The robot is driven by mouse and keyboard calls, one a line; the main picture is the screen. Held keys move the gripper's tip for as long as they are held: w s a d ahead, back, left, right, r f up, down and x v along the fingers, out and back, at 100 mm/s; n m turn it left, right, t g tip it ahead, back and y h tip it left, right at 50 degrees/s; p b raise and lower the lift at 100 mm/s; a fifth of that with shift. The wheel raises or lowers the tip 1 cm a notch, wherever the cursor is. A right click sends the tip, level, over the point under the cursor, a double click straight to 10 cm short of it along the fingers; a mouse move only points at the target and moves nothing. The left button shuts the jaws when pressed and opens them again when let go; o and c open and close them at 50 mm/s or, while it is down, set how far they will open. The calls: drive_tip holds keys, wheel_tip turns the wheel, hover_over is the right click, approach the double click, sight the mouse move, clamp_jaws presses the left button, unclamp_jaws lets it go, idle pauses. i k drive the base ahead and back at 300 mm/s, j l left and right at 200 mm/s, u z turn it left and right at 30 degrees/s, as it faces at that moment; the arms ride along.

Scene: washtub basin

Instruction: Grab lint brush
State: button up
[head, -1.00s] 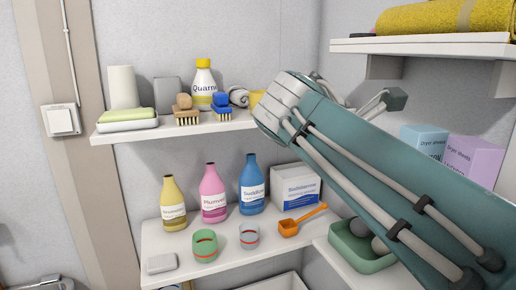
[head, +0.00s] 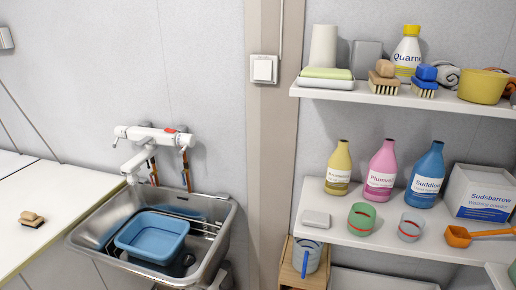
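No brush in view is clearly marked as a lint brush. A brush with a wooden top and pale bristles (head: 384,79) stands on the upper shelf. Just right of it is a brush with a blue top and pale bristles (head: 425,81). A small brown brush-like thing (head: 32,219) lies on the white counter at the far left; its details are too small to make out. My gripper and arm are out of view.
A steel sink (head: 222,228) with a blue basin (head: 150,240) stands below a white tap (head: 145,150). The upper shelf (head: 340,94) also bears a yellow-capped bottle (head: 406,53) and a yellow pot (head: 482,87). Bottles and cups crowd the lower shelf (head: 310,212).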

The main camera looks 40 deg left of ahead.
sight(30, 219)
drive_tip(key=u, duration=2.65)
drive_tip(key=i+j+u, duration=0.1)
drive_tip(key=u, duration=0.15)
drive_tip(key=i+j+z, duration=0.15)
drive_tip(key=i+j, duration=0.15)
drive_tip(key=i+j+z, duration=0.15)
drive_tip(key=i+j, duration=0.15)
drive_tip(key=i+j+z, duration=0.1)
drive_tip(key=i+j, duration=0.25)
drive_tip(key=i+j+z, duration=0.15)
drive_tip(key=i+j, duration=0.15)
drive_tip(key=i+j+z, duration=0.15)
drive_tip(key=j, duration=0.35)
drive_tip(key=i+j+z, duration=0.15)
drive_tip(key=i+j, duration=0.2)
drive_tip(key=i+j+z, duration=0.1)
drive_tip(key=j, duration=0.45)
drive_tip(key=i+j+z, duration=0.15)
drive_tip(key=i+j, duration=0.15)
drive_tip(key=j, duration=0.15)
